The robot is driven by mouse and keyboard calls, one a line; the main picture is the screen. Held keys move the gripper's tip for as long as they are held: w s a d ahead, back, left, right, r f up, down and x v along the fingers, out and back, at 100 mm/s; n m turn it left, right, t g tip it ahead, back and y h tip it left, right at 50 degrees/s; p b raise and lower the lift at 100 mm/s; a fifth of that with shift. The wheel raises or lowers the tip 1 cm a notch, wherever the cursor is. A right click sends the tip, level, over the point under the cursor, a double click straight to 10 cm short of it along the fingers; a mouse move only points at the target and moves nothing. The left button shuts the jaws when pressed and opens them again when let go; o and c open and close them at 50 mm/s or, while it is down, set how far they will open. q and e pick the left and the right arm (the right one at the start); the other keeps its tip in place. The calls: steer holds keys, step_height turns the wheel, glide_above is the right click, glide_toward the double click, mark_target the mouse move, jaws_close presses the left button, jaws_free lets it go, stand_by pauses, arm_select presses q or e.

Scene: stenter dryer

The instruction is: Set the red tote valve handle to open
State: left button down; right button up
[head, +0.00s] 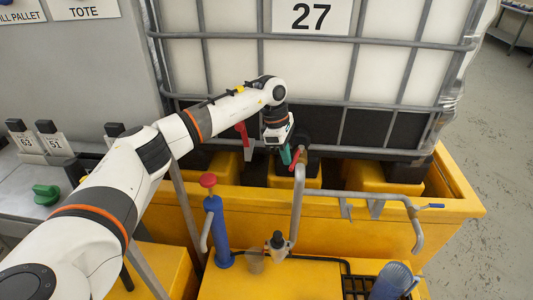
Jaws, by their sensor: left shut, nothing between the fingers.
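The white tote (390,75) in its grey cage carries a sign with 27. A black valve body (305,134) sits low at its front. A red handle piece (296,155) shows at the valve, just right of my left gripper (286,156), whose fingers are shut and empty. I cannot tell whether they touch the handle. Another red piece (243,133) hangs just left of my gripper, and my wrist partly hides this area. I cannot tell whether the two red pieces belong together or whether the valve is open. My right gripper is not in view.
The tote stands on a yellow bund (463,205). In front are a blue hand pump (218,230) with a red knob, a bent grey pipe (297,205) and a blue-tipped lever (430,206). A green knob (46,194) is at the left. Free floor (500,130) lies right.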

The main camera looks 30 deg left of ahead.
arm_select(q)
steer(key=shift+d, duration=0.5)
stand_by(0.3)
